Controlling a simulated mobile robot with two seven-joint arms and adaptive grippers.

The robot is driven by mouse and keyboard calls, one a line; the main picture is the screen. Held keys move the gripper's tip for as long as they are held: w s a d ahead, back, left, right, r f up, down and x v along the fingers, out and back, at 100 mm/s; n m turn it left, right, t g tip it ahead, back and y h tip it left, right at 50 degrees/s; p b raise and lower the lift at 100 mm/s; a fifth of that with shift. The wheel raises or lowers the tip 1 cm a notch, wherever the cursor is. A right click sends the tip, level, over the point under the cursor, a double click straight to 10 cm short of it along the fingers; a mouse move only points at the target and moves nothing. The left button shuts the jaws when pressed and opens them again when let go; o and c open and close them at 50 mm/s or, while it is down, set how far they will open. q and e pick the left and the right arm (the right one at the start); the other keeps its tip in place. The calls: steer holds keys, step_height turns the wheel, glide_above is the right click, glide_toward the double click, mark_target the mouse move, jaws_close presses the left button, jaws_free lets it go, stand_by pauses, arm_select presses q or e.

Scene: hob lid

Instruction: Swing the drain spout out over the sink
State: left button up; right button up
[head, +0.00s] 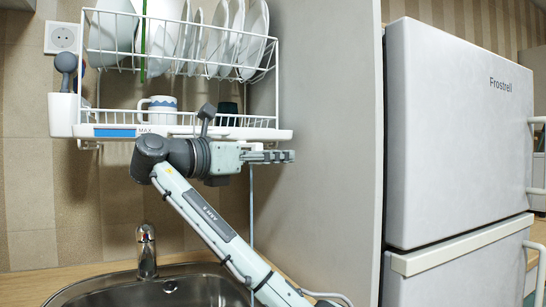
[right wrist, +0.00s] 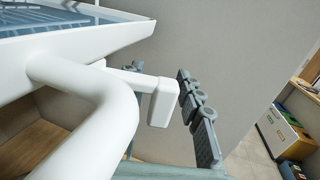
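In the right wrist view a thick white curved pipe (right wrist: 105,105), which looks like the drain spout, bends down from under the white drip tray (right wrist: 110,35). A white bar with a blocky end (right wrist: 163,102) sticks out beside the pipe. My right gripper (right wrist: 160,78) is open, its fingers apart on either side of this end; I cannot tell whether they touch it. In the head view my right gripper (head: 282,156) is just below the right end of the drip tray (head: 270,134); the spout is hidden there. My left gripper is not in view.
The dish rack (head: 265,60) above holds plates and a mug (head: 160,108). The sink (head: 100,291) and tap (head: 146,250) are below left. A grey side panel (head: 320,200) stands close right of my gripper, with the fridge (head: 455,130) beyond.

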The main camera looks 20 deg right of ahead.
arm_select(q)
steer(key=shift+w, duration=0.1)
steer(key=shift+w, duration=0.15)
arm_select(e)
steer(key=v, duration=0.7)
steer(key=shift+a, duration=0.2)
steer(key=shift+s, duration=0.2)
